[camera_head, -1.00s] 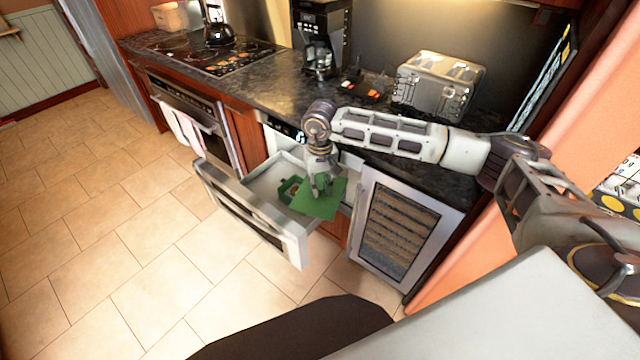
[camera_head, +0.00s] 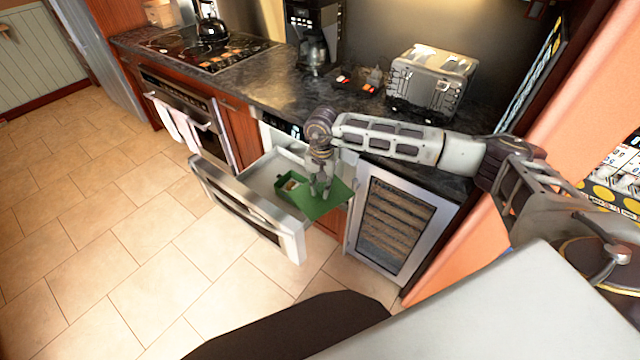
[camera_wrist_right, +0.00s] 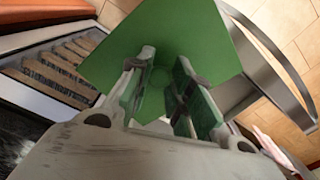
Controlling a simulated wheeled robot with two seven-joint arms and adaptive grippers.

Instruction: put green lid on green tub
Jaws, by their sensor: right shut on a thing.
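The green tub (camera_head: 284,186) sits inside the open microwave drawer, with something small and pale brown in it. My right gripper (camera_head: 320,190) is above the drawer, shut on the green lid (camera_head: 328,204). The lid is a flat square, held at the right of the tub, overlapping the drawer's right side in the picture. In the right wrist view the lid (camera_wrist_right: 165,40) spreads out beyond the fingers (camera_wrist_right: 160,92), which hold it near its middle. The tub cannot be made out in the wrist view. My left gripper is not in view.
The pulled-out microwave drawer (camera_head: 246,213) has a raised front panel and side walls. A glass-fronted wine cooler (camera_head: 400,225) stands right of it. The dark counter (camera_head: 270,92) above carries a toaster (camera_head: 432,80), coffee maker (camera_head: 315,40) and kettle (camera_head: 211,22).

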